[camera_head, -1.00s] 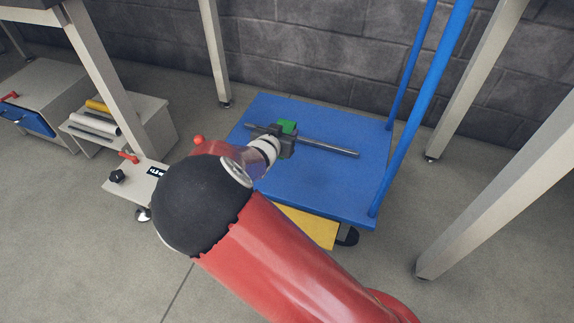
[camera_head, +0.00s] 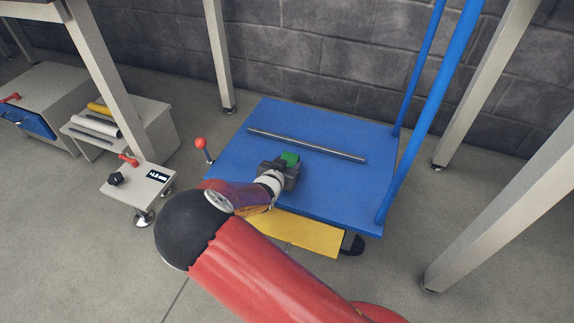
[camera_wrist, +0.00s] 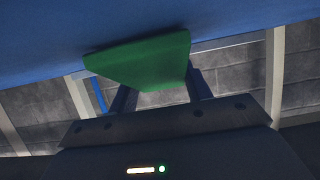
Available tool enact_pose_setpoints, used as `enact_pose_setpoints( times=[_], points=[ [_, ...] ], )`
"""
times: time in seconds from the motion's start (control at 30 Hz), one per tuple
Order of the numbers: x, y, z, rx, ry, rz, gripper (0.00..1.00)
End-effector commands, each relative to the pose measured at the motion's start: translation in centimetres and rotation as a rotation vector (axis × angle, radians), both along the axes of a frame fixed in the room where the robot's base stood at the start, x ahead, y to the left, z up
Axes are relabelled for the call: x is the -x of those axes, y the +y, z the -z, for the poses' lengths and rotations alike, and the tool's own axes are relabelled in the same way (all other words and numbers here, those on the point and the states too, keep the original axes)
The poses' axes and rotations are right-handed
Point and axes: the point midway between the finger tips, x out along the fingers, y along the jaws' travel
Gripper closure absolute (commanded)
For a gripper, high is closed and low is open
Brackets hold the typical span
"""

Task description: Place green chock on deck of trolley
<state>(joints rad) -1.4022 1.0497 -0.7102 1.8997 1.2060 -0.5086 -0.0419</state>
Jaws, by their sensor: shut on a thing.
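The green chock (camera_head: 289,158) is between the fingers of my gripper (camera_head: 284,168), over the near half of the blue trolley deck (camera_head: 340,200). In the wrist view the green chock (camera_wrist: 145,60) is a wedge-like block held by both fingers (camera_wrist: 160,92). Its upper edge there meets the blue deck surface (camera_wrist: 60,30); I cannot tell whether it rests on the deck or is just above it. My gripper is shut on the chock. My wrist hides part of the deck's near edge.
A grey bar (camera_head: 305,145) lies across the deck beyond the chock. Blue handle posts (camera_head: 428,110) rise at the deck's right side. A yellow panel (camera_head: 305,235) shows under the near edge. A red-knobbed lever (camera_head: 201,144) stands at the left. Pale rack legs (camera_head: 485,90) stand around the trolley.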

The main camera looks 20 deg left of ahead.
Motion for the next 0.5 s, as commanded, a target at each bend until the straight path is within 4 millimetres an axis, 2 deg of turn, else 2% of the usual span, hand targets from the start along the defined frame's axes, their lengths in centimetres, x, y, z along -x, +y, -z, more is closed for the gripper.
enact_pose_setpoints(
  times=[0.17,0.2,0.33,0.5],
  points=[
    [-0.01,0.00,0.38,0.000,0.000,0.000,0.80],
    [0.02,0.01,0.31,0.000,0.001,0.000,0.46],
    [0.02,0.00,0.28,0.001,0.001,0.000,0.29],
    [0.02,0.00,0.27,0.001,0.001,0.000,0.29]
  ],
)
